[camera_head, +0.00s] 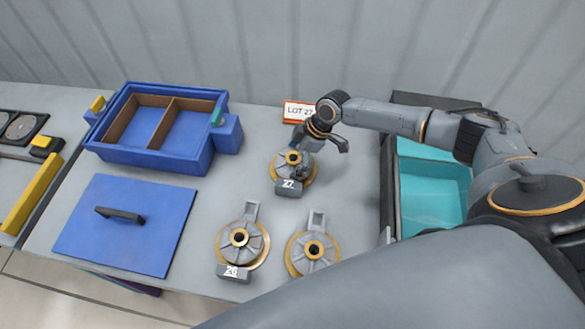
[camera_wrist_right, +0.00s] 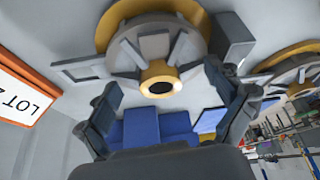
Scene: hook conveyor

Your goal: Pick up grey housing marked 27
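The grey housing marked 27 (camera_head: 289,183) sits on the grey table on a brass-coloured round base, its number block toward the front. My right gripper (camera_head: 318,143) is just behind and above it, fingers spread and empty. In the right wrist view the housing (camera_wrist_right: 135,48) with its brass hub lies ahead of the fingertips, and the open gripper (camera_wrist_right: 162,85) shows a finger on either side. I see no finger closed on it. The fingers partly hide its rear in the head view. My left gripper is not in view.
A housing marked 26 (camera_head: 240,249) and another housing (camera_head: 312,253) stand in front. A LOT 27 sign (camera_head: 299,111) stands behind. A blue divided box (camera_head: 187,166) and blue lid (camera_head: 165,227) are left; a teal-lined bin (camera_head: 432,200) is right.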

